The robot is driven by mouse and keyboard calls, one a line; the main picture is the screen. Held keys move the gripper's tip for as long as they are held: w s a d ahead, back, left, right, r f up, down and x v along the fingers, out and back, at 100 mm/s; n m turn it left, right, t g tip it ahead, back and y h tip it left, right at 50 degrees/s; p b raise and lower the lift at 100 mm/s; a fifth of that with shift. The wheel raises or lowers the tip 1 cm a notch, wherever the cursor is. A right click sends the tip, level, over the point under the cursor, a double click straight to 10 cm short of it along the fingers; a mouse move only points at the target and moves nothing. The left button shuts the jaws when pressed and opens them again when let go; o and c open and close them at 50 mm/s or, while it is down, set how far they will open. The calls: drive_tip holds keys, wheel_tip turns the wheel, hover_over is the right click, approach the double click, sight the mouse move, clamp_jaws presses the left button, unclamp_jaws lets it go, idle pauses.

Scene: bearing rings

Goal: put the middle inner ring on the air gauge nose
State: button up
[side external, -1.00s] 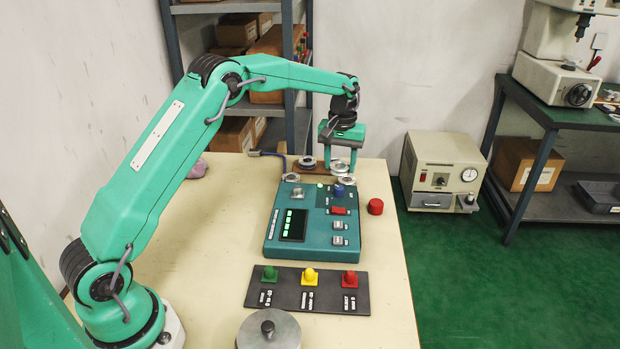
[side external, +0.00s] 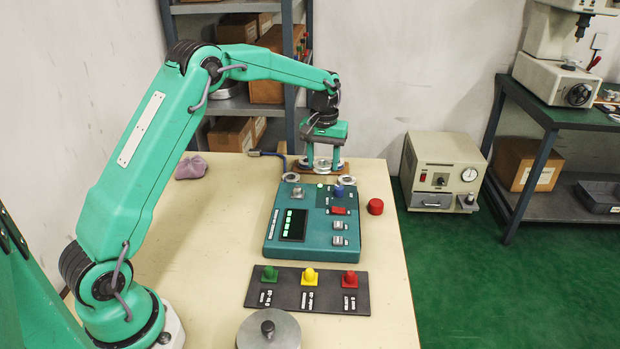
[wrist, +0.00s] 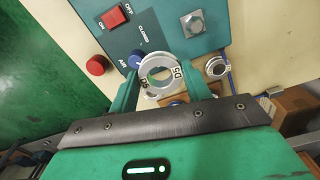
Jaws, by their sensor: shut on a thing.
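My gripper (side external: 322,164) is shut on a silver ring (wrist: 147,72), which sits between its two fingers over the brown rack (side external: 322,175). In the wrist view the ring lies flat, with small marked labels on its rim. I cannot tell its exact gap from the rack. The teal gauge box (side external: 270,240) stands nearer the camera. A silver fitting (side external: 298,192) on its far left corner looks like the air gauge nose; it also shows in the wrist view (wrist: 194,22), bare. The held ring is behind and to the right of this fitting in the side view.
Other silver rings (side external: 291,178) (side external: 347,180) lie beside the rack. A blue knob (side external: 338,190) and red switch (side external: 338,210) stand on the gauge box. A red button (side external: 375,207) is to its right.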

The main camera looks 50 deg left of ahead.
hover_over(297, 187)
drive_tip(key=shift+r, duration=0.3)
drive_tip(key=shift+f, duration=0.15)
drive_tip(key=shift+d+f, duration=0.1)
drive_tip(key=shift+f, duration=1.75)
drive_tip(key=shift+f, duration=1.7)
idle(1.8)
drive_tip(key=o, duration=1.2)
drive_tip(key=shift+r, duration=0.15)
